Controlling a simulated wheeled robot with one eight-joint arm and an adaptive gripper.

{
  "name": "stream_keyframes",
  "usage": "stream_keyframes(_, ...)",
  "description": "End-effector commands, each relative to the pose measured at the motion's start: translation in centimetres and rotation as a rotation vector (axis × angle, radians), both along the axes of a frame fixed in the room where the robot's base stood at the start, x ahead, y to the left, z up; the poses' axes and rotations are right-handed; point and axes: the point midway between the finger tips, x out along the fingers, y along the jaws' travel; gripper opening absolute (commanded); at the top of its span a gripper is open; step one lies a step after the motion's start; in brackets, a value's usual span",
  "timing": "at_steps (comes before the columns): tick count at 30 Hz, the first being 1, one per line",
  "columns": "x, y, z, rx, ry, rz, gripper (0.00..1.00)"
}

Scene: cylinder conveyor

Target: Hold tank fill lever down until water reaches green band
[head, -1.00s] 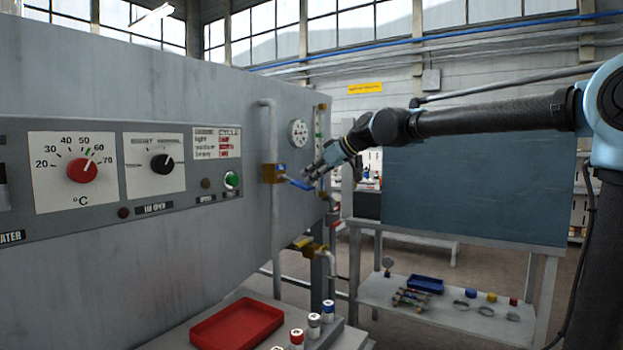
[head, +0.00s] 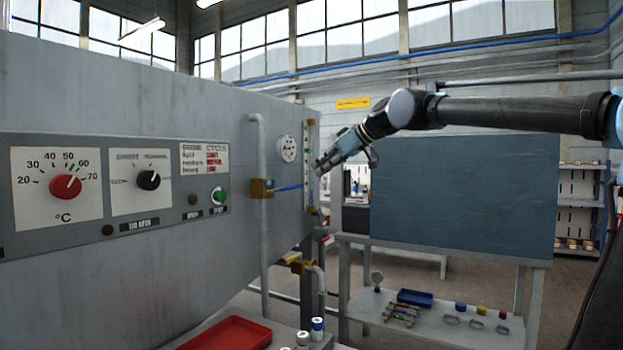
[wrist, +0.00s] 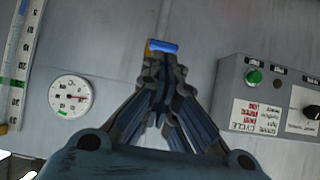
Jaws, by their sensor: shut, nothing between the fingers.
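The blue fill lever (head: 288,187) sticks out nearly level from a brass valve (head: 262,188) on the grey tank's pipe. In the wrist view the lever (wrist: 164,46) shows as a short blue bar just beyond my fingertips. My gripper (head: 319,168) is shut and empty, above and right of the lever's end, seemingly apart from it. In the wrist view my gripper (wrist: 165,65) has its fingers together. The sight gauge (head: 309,150) stands upright at the tank's edge. In the wrist view the gauge (wrist: 16,60) has a green band (wrist: 14,83). I cannot make out the water level.
A round dial (head: 288,148) is beside the gauge. The control panel (head: 120,222) with knobs and a green button (head: 219,196) is left of the valve. A red tray (head: 235,334) and several capped bottles are below. A workbench (head: 445,250) stands behind on the right.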

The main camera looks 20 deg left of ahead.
Motion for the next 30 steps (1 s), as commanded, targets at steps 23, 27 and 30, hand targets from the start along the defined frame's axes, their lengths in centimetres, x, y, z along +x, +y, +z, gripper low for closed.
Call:
stream_keyframes(23,-0.2,-2.1,0.7,-0.003,0.002,-0.006,0.00)
stream_keyframes(27,0.3,-5.0,-1.5,-0.037,0.029,-0.055,0.00)
stream_keyframes(30,0.8,-9.1,-4.8,-0.085,0.069,-0.129,0.00)
